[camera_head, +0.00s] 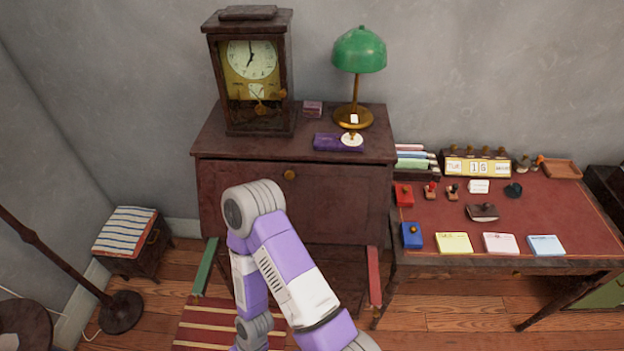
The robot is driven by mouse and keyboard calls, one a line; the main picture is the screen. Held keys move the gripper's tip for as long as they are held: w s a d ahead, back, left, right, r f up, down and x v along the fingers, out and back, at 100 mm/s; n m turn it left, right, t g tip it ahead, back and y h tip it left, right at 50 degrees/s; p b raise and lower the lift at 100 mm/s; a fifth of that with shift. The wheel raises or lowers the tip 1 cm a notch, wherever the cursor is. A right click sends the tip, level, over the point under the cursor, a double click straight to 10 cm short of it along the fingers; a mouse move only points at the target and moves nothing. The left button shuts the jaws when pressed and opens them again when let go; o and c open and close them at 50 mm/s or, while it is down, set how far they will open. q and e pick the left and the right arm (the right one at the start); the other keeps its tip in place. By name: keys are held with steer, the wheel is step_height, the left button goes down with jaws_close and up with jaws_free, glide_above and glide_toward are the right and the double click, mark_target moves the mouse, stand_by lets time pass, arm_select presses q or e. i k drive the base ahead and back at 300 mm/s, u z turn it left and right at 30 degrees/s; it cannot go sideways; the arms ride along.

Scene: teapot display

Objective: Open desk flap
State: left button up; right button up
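The dark wooden desk (215,140) stands against the wall in the middle of the view. Its front flap (345,205) looks upright and closed, with a round brass knob (289,174) near its top edge. A green bar (205,266) shows at the lower left of the desk front and a red bar (374,277) at the lower right. One of my arms, purple and white, rises before the flap and hides part of its lower left. Neither gripper shows; I cannot tell which arm this is.
A clock (250,75), a green lamp (359,50) and a purple item (335,142) stand on the desk top. A red-topped table (430,220) with stationery is close on the right. A striped stool (125,230) and a floor lamp base (121,312) are on the left.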

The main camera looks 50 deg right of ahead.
mark_target(330, 204)
steer(key=z, duration=1.25)
